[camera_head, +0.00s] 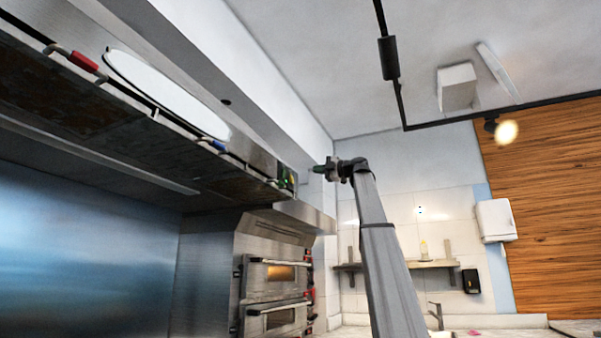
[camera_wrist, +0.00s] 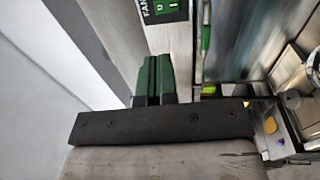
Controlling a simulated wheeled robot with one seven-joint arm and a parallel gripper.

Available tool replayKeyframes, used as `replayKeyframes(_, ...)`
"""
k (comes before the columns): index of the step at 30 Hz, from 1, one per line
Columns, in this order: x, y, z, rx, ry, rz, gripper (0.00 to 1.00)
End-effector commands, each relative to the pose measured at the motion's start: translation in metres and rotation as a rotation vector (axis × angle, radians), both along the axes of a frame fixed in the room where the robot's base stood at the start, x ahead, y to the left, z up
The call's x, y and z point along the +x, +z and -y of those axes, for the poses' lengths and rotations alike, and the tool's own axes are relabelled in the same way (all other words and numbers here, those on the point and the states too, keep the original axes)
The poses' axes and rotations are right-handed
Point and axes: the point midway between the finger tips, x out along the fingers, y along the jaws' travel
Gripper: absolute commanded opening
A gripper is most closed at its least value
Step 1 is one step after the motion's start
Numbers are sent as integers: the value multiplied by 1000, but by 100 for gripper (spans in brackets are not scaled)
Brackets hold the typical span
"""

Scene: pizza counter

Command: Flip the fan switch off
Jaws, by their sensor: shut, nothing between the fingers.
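The fan switch (camera_wrist: 165,9) shows at the top of the wrist view as a small green rocker on a dark plate lettered "FAN", partly cut off by the frame edge. My gripper (camera_wrist: 155,58) has two green fingers pressed together with nothing between them. The fingertips point toward the switch plate and look apart from it. In the head view my gripper (camera_head: 316,168) is just right of the hood's end, where a small panel with green and yellow spots (camera_head: 286,180) sits. The switch itself is too small to read there.
The steel hood (camera_head: 240,160) runs along the left, with a red-handled tool (camera_head: 84,61) and a white oval board (camera_head: 165,92) on its face. A stacked oven (camera_head: 277,272) stands below. A shelf (camera_head: 395,265) is on the back wall. Open air lies right of my arm.

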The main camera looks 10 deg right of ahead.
Motion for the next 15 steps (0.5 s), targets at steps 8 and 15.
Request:
replayKeyframes(8,26,6,-35,0,2,-1,0)
replayKeyframes(15,53,12,-71,0,1,-1,0)
